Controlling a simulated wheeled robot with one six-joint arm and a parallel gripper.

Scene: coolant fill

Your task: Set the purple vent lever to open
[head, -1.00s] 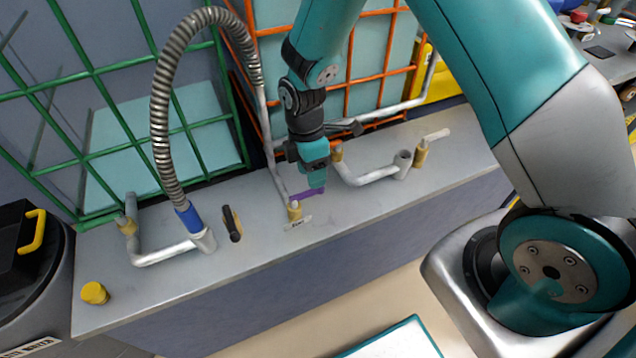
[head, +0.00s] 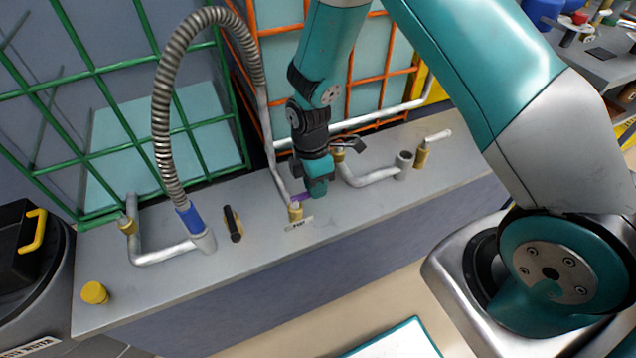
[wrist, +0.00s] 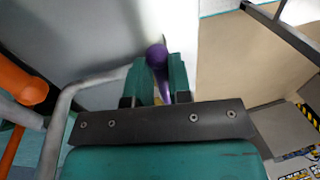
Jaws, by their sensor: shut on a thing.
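The purple vent lever (head: 302,197) sits on top of a yellow valve body (head: 295,211) on the grey bench, with a small label (head: 299,224) in front of it. In the head view the lever points to the right, toward my gripper (head: 317,190). In the wrist view the purple lever (wrist: 157,62) lies between the two teal fingers of my gripper (wrist: 160,82), which is shut on it. The part of the lever between the fingers is partly hidden.
A pipe (head: 268,150) rises behind the lever. A bent pipe (head: 372,178) and a white-handled valve (head: 436,136) stand to the right. A ribbed hose (head: 160,110) and a black-handled piece (head: 233,222) are to the left. Orange and green cages stand behind.

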